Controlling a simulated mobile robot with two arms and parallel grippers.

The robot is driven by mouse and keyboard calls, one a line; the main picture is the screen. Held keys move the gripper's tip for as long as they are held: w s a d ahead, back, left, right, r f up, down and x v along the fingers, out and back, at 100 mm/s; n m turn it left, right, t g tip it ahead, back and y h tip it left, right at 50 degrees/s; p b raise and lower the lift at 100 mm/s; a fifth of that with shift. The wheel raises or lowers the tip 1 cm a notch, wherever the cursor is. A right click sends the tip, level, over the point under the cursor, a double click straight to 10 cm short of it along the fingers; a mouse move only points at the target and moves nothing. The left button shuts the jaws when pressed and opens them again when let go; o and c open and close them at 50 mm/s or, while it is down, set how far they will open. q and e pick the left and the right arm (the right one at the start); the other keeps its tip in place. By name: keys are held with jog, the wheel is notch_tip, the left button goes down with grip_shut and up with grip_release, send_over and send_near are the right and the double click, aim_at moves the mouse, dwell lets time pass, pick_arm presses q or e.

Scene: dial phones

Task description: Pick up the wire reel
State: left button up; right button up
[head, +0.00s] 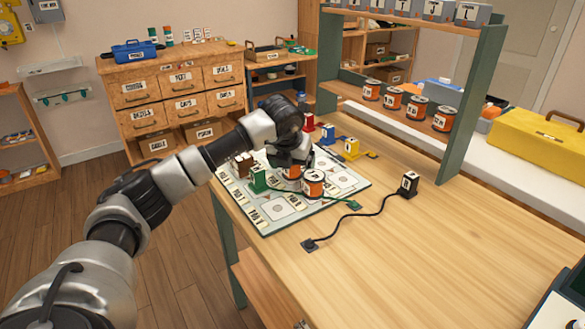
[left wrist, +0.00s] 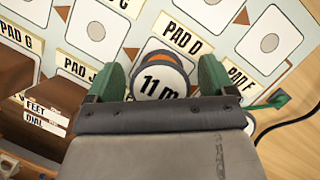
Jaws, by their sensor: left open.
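An orange wire reel with a round white label reading "11 m" (left wrist: 163,80) stands on the labelled pad board between the green fingers of my open left gripper (left wrist: 160,78). In the head view my left gripper (head: 291,160) is low over the board (head: 283,208). An orange reel (head: 291,173) shows partly under it, and another orange reel (head: 313,184) stands just to the right and nearer. I cannot tell for certain which of them is the one in the wrist view. My right gripper is not in view.
A green block (head: 259,180) with a green cable stands left of the reels. A black block (head: 408,185) with a black cable is to the right. Red, blue and yellow blocks are behind. Several more reels (head: 417,108) sit on the shelf.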

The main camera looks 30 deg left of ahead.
pick_arm(q)
jog(key=c, duration=0.9)
jog(key=shift+c, duration=0.8)
jog(key=shift+r, duration=0.15)
